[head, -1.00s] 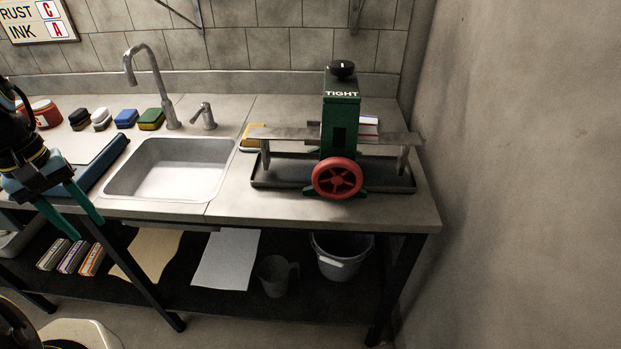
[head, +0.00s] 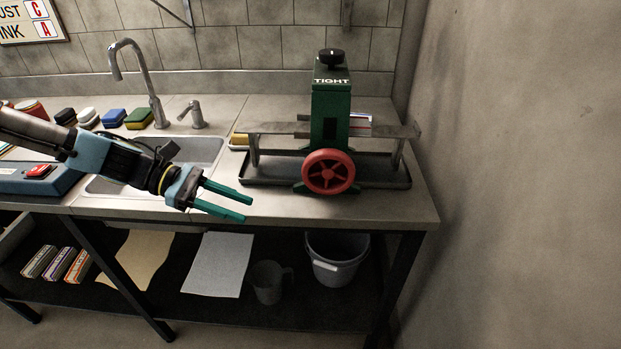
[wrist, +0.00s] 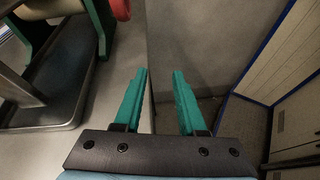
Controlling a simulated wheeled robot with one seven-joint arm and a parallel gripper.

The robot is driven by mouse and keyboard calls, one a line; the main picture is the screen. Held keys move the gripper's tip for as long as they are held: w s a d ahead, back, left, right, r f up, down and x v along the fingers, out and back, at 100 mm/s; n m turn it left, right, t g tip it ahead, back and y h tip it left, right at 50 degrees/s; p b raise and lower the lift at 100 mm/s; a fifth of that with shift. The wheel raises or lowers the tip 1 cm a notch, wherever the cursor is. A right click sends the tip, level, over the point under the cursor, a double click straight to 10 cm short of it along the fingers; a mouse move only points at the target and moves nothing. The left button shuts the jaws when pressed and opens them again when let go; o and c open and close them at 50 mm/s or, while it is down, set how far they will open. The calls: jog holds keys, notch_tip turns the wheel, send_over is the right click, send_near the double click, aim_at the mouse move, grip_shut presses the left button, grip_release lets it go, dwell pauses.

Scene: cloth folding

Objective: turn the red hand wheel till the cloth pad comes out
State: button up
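The red hand wheel (head: 328,172) is on the front of a green press (head: 331,110) marked TIGHT, with a black knob (head: 331,56) on top. My gripper (head: 248,208) is open and empty, left of the wheel and a little lower, with its fingers pointing right. In the wrist view, my gripper (wrist: 159,75) has its two green fingers apart with nothing between them. Part of the red wheel (wrist: 121,9) shows at the top of that view.
The press stands in a dark tray (head: 270,182) on the counter (head: 410,212), beside the wall (head: 520,150). A metal plate (head: 275,128) runs through the press. A sink (head: 207,150) and tap (head: 150,75) are to the left. A bucket (head: 335,270) stands on the shelf below.

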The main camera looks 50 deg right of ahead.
aim_at(306, 183)
jog(key=d+r+g+h, duration=0.1)
jog(key=d, duration=0.1)
jog(key=d+r+n+g+h, duration=0.1)
jog(key=d+r, duration=0.1)
jog(key=d+r+n+g+h, duration=0.1)
jog(key=d+r, duration=0.1)
jog(key=shift+s+d+b, duration=0.2)
jog(key=shift+d+b, duration=0.15)
jog(key=shift+b, duration=0.05)
jog(key=p+x, duration=0.3)
jog(key=x, duration=0.6)
jog(key=shift+r, duration=0.1)
jog(key=shift+x, duration=0.8)
jog(key=shift+w, duration=0.1)
grip_shut()
